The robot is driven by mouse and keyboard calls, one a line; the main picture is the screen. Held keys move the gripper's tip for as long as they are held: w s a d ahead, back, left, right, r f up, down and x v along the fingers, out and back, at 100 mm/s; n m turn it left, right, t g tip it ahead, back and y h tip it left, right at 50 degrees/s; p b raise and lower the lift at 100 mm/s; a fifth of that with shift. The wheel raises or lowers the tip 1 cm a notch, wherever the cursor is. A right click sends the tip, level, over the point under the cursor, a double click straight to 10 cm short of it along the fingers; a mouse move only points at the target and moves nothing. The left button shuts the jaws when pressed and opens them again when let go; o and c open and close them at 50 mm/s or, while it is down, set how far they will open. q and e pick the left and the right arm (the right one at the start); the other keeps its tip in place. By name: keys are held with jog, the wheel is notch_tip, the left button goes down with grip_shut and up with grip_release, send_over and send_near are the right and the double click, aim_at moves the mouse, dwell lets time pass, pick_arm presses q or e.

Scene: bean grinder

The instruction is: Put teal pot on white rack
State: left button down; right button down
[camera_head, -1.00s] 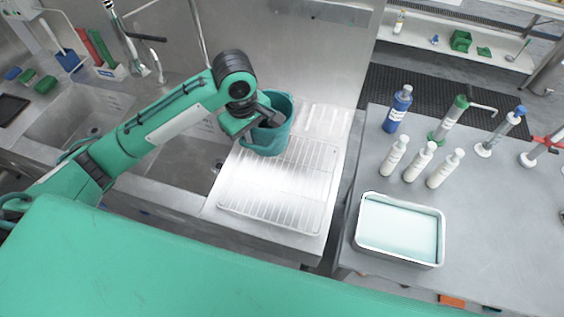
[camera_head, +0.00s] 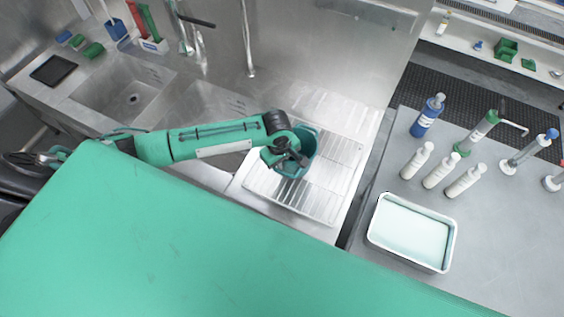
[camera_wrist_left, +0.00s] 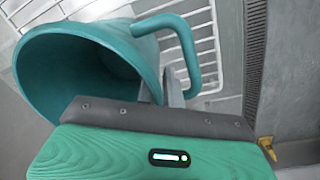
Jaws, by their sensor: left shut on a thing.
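The teal pot (camera_head: 309,143) is in my left gripper (camera_head: 290,160), over the white wire rack (camera_head: 332,182) in the head view. In the left wrist view the pot (camera_wrist_left: 90,62) shows its open mouth and its looped handle (camera_wrist_left: 184,45). The gripper (camera_wrist_left: 165,98) is shut on the pot near its rim and handle side. The white rack (camera_wrist_left: 212,22) shows behind the pot in the wrist view. I cannot tell whether the pot's base touches the rack. My right gripper is not in view.
Sink basins (camera_head: 128,88) lie left of the rack. To the right, a grey table (camera_head: 480,215) holds a white tray (camera_head: 412,231), white bottles (camera_head: 440,170) and a blue bottle (camera_head: 427,117). A gap separates the table from the rack's counter. The rack's right part is clear.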

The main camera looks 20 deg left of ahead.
pick_arm(q)
jog(key=shift+w+f, duration=0.1)
jog(key=shift+f, duration=0.65)
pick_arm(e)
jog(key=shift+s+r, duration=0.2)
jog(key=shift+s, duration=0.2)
pick_arm(q)
jog(key=shift+f, duration=0.15)
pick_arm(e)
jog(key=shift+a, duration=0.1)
pick_arm(q)
jog(key=c, duration=1.5)
grip_release()
jog(key=shift+c, duration=0.2)
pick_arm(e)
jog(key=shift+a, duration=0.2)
